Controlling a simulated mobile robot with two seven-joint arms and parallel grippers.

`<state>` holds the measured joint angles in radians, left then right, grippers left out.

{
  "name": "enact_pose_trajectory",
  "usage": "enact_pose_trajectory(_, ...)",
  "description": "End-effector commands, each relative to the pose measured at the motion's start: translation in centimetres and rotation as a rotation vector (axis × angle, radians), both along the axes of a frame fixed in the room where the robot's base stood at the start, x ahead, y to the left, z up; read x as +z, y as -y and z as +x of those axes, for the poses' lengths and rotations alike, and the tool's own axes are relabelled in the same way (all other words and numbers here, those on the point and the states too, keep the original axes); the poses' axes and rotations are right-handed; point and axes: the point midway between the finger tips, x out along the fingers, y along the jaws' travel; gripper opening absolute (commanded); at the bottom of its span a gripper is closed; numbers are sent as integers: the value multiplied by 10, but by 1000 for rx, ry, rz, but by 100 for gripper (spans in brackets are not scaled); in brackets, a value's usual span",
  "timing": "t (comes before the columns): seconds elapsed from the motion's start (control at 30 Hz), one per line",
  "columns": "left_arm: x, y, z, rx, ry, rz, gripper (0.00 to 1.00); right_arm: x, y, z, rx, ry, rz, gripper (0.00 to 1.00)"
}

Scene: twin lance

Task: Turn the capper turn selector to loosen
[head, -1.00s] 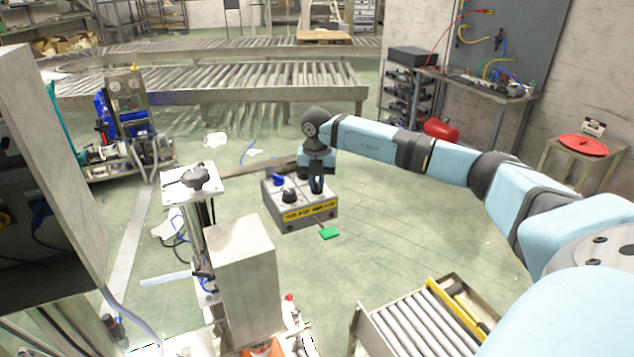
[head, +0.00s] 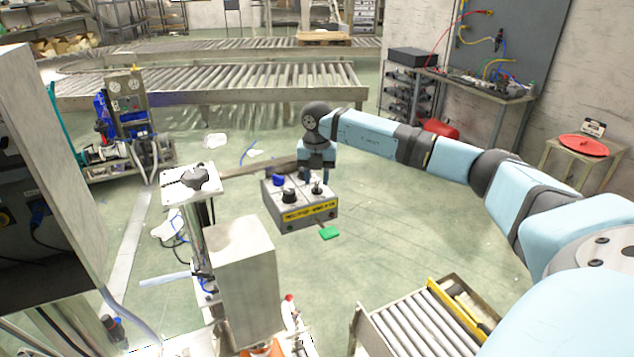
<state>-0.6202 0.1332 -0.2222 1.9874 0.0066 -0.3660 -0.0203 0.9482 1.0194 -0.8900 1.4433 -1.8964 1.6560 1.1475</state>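A grey control box (head: 309,213) with a yellow label strip stands in the middle of the head view. On its top are a blue knob (head: 278,180), a black knob (head: 289,195) and a small dark selector lever (head: 317,187). Labels are too small to read, so I cannot tell which one is the capper turn selector. My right gripper (head: 316,178) points down over the back right of the box. Its fingers are apart, seen on either side just behind the small lever, with nothing visibly held. Whether they touch the box is unclear. My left gripper is out of view.
A metal post with a dark clamp-like top (head: 194,178) and a grey metal block (head: 241,270) stand left and nearer. Roller conveyors (head: 210,82) lie behind. Floor right of the box is clear.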

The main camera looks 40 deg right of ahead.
Motion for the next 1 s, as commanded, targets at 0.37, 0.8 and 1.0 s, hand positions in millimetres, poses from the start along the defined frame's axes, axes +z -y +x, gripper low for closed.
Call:
enact_pose_trajectory(0.37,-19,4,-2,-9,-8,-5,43,83,0,1,-2,7,0,37)
enact_pose_trajectory(0.8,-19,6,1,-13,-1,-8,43,122,0,0,-1,1,0,37)
enact_pose_trajectory(1.0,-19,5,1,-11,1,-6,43,122,0,0,-1,1,0,37)
